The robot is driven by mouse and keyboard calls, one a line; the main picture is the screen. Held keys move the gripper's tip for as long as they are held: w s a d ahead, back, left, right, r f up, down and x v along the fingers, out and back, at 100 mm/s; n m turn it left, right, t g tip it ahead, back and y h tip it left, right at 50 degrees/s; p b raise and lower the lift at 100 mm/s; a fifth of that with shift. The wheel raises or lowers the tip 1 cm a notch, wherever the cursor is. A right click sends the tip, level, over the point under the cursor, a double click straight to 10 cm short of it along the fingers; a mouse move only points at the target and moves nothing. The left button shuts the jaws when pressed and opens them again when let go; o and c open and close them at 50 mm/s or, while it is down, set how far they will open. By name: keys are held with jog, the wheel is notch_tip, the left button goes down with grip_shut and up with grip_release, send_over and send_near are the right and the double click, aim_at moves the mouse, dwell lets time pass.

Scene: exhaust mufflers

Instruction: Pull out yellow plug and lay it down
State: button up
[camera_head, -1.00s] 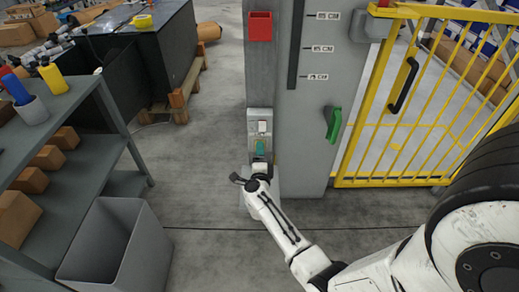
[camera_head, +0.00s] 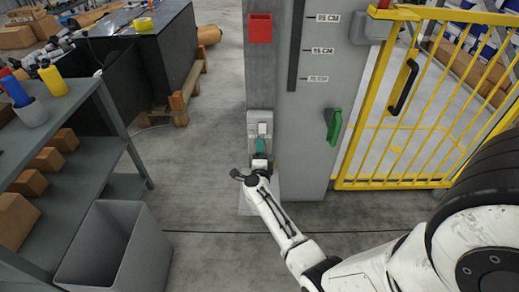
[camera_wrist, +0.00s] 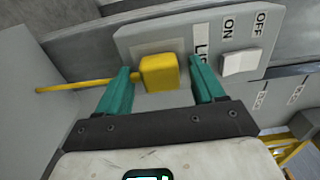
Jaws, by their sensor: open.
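The yellow plug (camera_wrist: 159,72) sits against the grey wall panel (camera_wrist: 137,41) in the wrist view, with a yellow cord (camera_wrist: 75,84) running off to the left. My gripper (camera_wrist: 161,82) is open, with one green finger on each side of the plug. A gap shows between the plug and both fingers, wider on the right. In the head view my gripper (camera_head: 260,147) is at the low panel (camera_head: 252,124) on the grey column, and it hides the plug there.
A white switch (camera_wrist: 238,62) marked ON and OFF is just right of my right finger. A green handle (camera_head: 333,126) and a yellow gate (camera_head: 420,100) are to the right. A grey bin (camera_head: 115,250) and a shelf (camera_head: 75,185) stand at the left. The floor between is clear.

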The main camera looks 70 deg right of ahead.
dwell(0.9)
grip_shut()
dwell(0.4)
jog(key=shift+a, duration=0.15)
jog(key=shift+p+v, duration=1.55)
jog(key=shift+v, duration=1.3)
